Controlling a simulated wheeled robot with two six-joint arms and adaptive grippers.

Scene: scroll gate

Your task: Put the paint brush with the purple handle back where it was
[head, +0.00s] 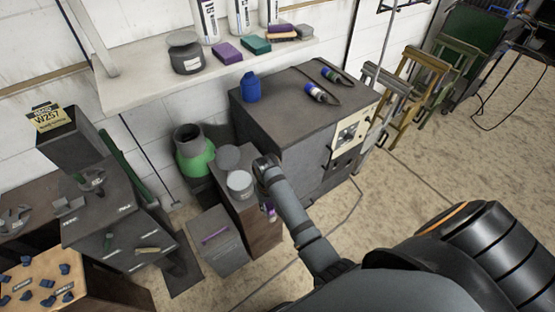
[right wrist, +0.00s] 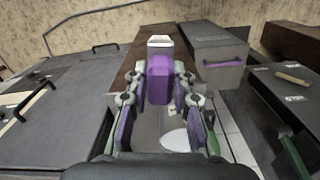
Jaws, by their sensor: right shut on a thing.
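My right gripper (head: 268,207) points down beside the brown wooden cabinet (head: 263,232), mostly hidden behind my own arm in the head view. In the right wrist view, its fingers (right wrist: 159,88) are shut on the purple handle of the paint brush (right wrist: 159,72). The brush's pale end (right wrist: 160,42) points away from the wrist. A bit of purple (head: 271,214) shows below my wrist in the head view. I cannot tell whether the brush touches anything. My left gripper is not in view.
A grey bin (head: 217,247) with a purple handle stands left of the cabinet. A pale round lid (head: 239,182) and a grey one (head: 228,157) are by my arm. A dark machine (head: 300,110) stands behind. Open floor (head: 340,215) lies to the right.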

